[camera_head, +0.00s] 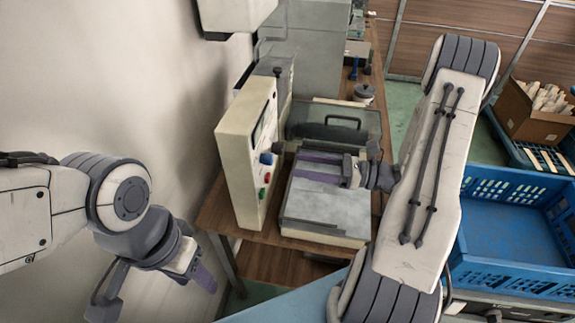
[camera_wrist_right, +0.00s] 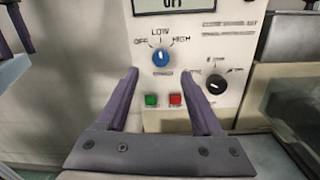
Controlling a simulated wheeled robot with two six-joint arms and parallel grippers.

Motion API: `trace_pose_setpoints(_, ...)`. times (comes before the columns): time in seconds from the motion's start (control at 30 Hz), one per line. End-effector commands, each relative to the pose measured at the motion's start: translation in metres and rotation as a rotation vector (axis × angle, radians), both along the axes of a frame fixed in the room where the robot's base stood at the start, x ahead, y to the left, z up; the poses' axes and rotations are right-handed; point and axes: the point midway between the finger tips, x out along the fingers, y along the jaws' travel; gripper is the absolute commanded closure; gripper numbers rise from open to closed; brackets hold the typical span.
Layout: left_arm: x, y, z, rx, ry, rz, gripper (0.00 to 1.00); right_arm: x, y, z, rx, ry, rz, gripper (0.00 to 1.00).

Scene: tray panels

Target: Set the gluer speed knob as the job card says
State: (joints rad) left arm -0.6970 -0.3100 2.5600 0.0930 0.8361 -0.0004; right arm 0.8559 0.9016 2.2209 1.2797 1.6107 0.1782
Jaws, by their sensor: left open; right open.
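The cream control panel (camera_head: 240,150) faces right; its front shows in the right wrist view (camera_wrist_right: 185,20). It has a blue knob (camera_wrist_right: 160,57) marked OFF, LOW and HIGH, its light mark seemingly upward near LOW. A black knob (camera_wrist_right: 216,84) sits lower right; its marks are too blurred to read. I cannot tell which is the gluer speed knob. A cut-off display (camera_wrist_right: 170,5) tops the panel. My right gripper (camera_wrist_right: 158,73) is open and empty before the panel, fingers either side below the blue knob. My left gripper (camera_head: 158,298) is open and empty at lower left. I make out no job card.
Green (camera_wrist_right: 151,100) and red (camera_wrist_right: 175,99) buttons sit below the blue knob, between my right fingers in view. A pale machine bed (camera_head: 325,208) lies beneath my right gripper. A blue crate (camera_head: 510,240) and a cardboard box (camera_head: 530,115) stand at right.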

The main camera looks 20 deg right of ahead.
Motion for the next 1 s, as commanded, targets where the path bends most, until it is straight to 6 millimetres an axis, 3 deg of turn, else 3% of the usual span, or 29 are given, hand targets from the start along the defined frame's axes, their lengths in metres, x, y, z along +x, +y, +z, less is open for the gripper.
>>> trace_pose_setpoints(0.2,0.000,0.000,-0.007,0.000,0.000,0.000,0.50,-0.014,-0.022,-0.002,-0.001,0.000,-0.001,0.33)
trace_pose_setpoints(0.77,0.000,0.000,-0.007,0.000,0.000,0.000,0.50,-0.016,-0.024,-0.001,-0.001,0.000,0.002,0.33)
trace_pose_setpoints(0.87,0.000,0.000,-0.007,0.000,0.000,0.000,0.50,-0.017,-0.015,0.001,-0.022,-0.004,0.042,0.33)
trace_pose_setpoints(0.97,0.000,0.000,-0.007,0.000,0.000,0.000,0.50,-0.022,0.018,0.008,-0.101,-0.023,0.183,0.33)
trace_pose_setpoints(1.0,0.000,0.000,-0.007,0.000,0.000,0.000,0.50,-0.028,0.037,0.011,-0.151,-0.036,0.271,0.33)
